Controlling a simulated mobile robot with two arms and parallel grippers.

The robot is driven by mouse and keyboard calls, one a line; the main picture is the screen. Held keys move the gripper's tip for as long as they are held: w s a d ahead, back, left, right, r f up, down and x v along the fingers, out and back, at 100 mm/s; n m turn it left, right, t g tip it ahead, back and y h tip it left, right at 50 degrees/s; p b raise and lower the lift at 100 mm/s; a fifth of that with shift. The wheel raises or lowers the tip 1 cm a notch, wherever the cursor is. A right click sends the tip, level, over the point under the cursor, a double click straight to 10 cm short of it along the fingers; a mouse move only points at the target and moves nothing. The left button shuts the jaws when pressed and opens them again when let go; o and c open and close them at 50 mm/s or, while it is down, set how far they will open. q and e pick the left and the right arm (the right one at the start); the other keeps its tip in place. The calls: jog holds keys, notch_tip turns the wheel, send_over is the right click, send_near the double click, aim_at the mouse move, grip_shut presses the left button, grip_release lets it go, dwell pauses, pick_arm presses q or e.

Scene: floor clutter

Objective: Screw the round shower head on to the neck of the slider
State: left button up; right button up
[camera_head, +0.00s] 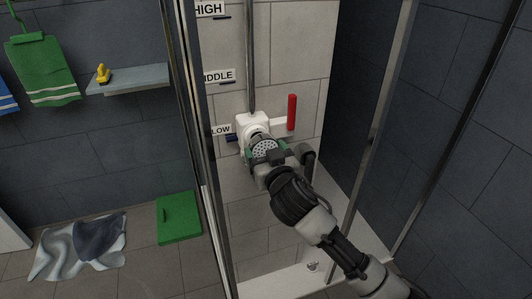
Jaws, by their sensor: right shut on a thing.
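The white slider (245,121) sits on the vertical metal rail beside the LOW label. A red lever (291,112) sticks up at its right, and a dark blue part shows at its left. The round shower head (264,149), with a dotted face and green edge, is right at the slider's front. My right gripper (268,158) is shut on the shower head. The neck is mostly hidden behind the head, and I cannot tell whether the threads are engaged. My left gripper is not in view.
Metal door frames (190,150) stand on both sides of the shower opening. HIGH and MIDDLE labels are above on the wall. Outside at left are a shelf (128,79) with a yellow object, a green towel (42,70), a green mat (179,218) and crumpled cloths (60,258).

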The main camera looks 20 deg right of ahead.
jog(key=shift+w, duration=1.2)
jog(key=o, duration=1)
jog(key=shift+o, duration=0.2)
jog(key=shift+s, duration=0.15)
jog(key=s, duration=1)
jog(key=shift+s+d, duration=0.15)
jog(key=shift+s, duration=0.15)
